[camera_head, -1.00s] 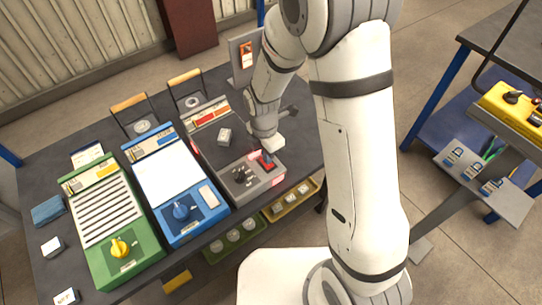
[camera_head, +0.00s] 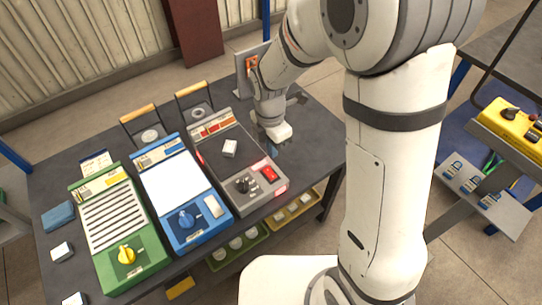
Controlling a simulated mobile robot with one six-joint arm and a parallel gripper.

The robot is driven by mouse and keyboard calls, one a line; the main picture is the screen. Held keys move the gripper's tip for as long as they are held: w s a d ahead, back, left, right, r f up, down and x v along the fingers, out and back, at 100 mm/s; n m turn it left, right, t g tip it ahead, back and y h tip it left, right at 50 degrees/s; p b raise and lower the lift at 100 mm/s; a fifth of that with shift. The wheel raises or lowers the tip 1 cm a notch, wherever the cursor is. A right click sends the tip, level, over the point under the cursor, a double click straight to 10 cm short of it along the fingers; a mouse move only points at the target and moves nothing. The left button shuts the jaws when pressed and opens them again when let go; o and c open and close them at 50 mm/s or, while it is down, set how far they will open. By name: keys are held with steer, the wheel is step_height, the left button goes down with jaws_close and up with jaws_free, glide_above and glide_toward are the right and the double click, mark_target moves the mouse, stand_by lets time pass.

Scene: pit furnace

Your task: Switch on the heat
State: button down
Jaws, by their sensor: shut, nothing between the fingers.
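A grey heating unit (camera_head: 222,186) stands at the right end of the row on the dark table. Its front panel has a red rocker switch (camera_head: 269,174) and a black knob (camera_head: 244,186). A small white block (camera_head: 229,148) lies on its dark top plate. The switch shows bright red and is uncovered; I cannot tell its position for sure. My gripper (camera_head: 275,149) is shut and empty, pointing down just behind and right of the switch, apart from it. Its fingertips are small and dark here.
A blue unit (camera_head: 178,205) and a green unit (camera_head: 117,245) with a yellow knob stand to the left. Wire stands with wooden handles (camera_head: 193,88) are behind. An upright panel with an orange sign (camera_head: 251,62) is close to my arm. Bins (camera_head: 238,247) hang below the front edge.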

steer(key=r, duration=0.4)
steer(key=shift+s+d, duration=0.15)
steer(key=shift+s, duration=0.05)
stand_by(0.3)
steer(key=s+d+r+m+t, duration=0.1)
steer(key=s+d+r+m, duration=0.4)
steer(key=m, duration=0.7)
steer(key=s+d+r+m+t, duration=0.2)
steer(key=s+d+r+m, duration=0.3)
steer(key=d+m, duration=0.5)
steer(key=s+m, duration=0.2)
steer(key=m, duration=0.1)
steer(key=shift+r, duration=0.4)
